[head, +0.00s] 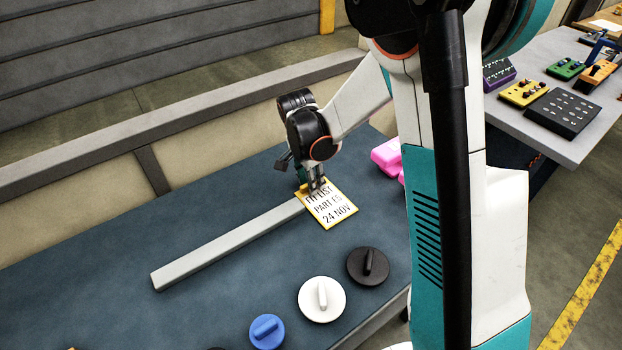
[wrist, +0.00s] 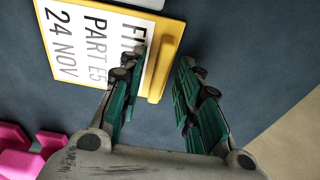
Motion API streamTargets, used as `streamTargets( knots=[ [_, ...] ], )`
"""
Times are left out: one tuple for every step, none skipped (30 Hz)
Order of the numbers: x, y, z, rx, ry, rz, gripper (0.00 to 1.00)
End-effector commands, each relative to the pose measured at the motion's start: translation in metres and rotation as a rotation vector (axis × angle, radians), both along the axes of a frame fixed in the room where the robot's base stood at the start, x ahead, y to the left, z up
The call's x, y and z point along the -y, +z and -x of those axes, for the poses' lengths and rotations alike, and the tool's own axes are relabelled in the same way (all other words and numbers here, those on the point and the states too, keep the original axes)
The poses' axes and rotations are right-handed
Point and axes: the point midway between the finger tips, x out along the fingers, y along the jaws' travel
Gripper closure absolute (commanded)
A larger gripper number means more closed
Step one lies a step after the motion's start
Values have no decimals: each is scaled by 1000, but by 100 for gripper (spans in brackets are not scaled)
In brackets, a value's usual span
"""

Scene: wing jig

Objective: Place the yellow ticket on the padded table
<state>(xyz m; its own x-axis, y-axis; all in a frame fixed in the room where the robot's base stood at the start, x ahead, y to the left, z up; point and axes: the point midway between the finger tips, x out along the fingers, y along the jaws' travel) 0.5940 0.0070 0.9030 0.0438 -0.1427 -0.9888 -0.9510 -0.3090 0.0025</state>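The yellow ticket (head: 328,205) is a yellow-edged white card with black print, over the right end of a grey bar on the dark blue padded table (head: 110,250). It looks flat; I cannot tell whether it touches the table or rests partly on the bar. In the wrist view the ticket (wrist: 85,45) has a raised yellow ridge along its right edge. My gripper (wrist: 160,75) is open at that edge, with one finger over the card and the other beyond the ridge, gaps showing. In the head view my gripper (head: 317,185) is at the ticket's upper edge.
The long grey bar (head: 225,243) lies left of the ticket. White (head: 322,299), black (head: 368,266) and blue (head: 267,331) round knobbed discs stand near the front edge. Pink blocks (head: 388,156) are behind my arm. The table's left part is clear.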

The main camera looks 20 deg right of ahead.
Motion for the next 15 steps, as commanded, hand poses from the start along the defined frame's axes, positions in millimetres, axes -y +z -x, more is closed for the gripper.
streamTargets(
  knots=[
    [0, 2, 0, 0, 0, 0, 69],
    [0, 4, 0, 0, 0, 0, 69],
    [-1, 9, 0, 0, 0, 0, 69],
    [-1, 13, 0, 0, 1, 0, 69],
    [-2, 17, 0, 0, 1, 0, 69],
    [-3, 24, 1, 0, 1, 0, 69],
    [-4, 30, 2, 0, 1, 0, 69],
    [-5, 37, 2, 0, 1, 0, 69],
    [-6, 45, 2, 0, 1, 0, 69],
    [-7, 52, 2, 0, 0, 0, 69],
    [-8, 58, 3, 0, 0, 0, 69],
    [-9, 67, 3, 0, 0, 0, 69],
    [-10, 73, 3, 0, 0, 0, 69],
    [-11, 79, 4, 0, 0, 0, 69],
    [-12, 86, 4, 0, 0, 0, 69]
  ],
)
